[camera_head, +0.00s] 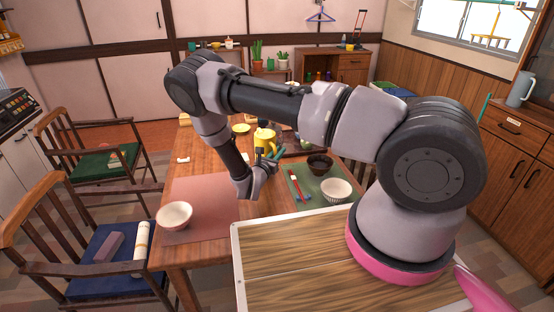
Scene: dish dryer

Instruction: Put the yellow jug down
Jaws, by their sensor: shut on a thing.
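The yellow jug (264,138) is upright over the wooden table, near its middle. My arm reaches down across the table, and my gripper (271,157) is at the near side of the jug, shut on it. The exact contact between fingers and jug is too small to make out. The lower part of the jug is hidden behind the gripper. I cannot tell whether its base touches the table (205,158).
A pink mat (203,195) with a white bowl (174,215) lies at the left. A green mat (305,182) carries a dark bowl (320,164), a white bowl (336,189) and red-and-blue utensils (298,186). A yellow dish (240,128) sits left of the jug. Chairs stand at the left.

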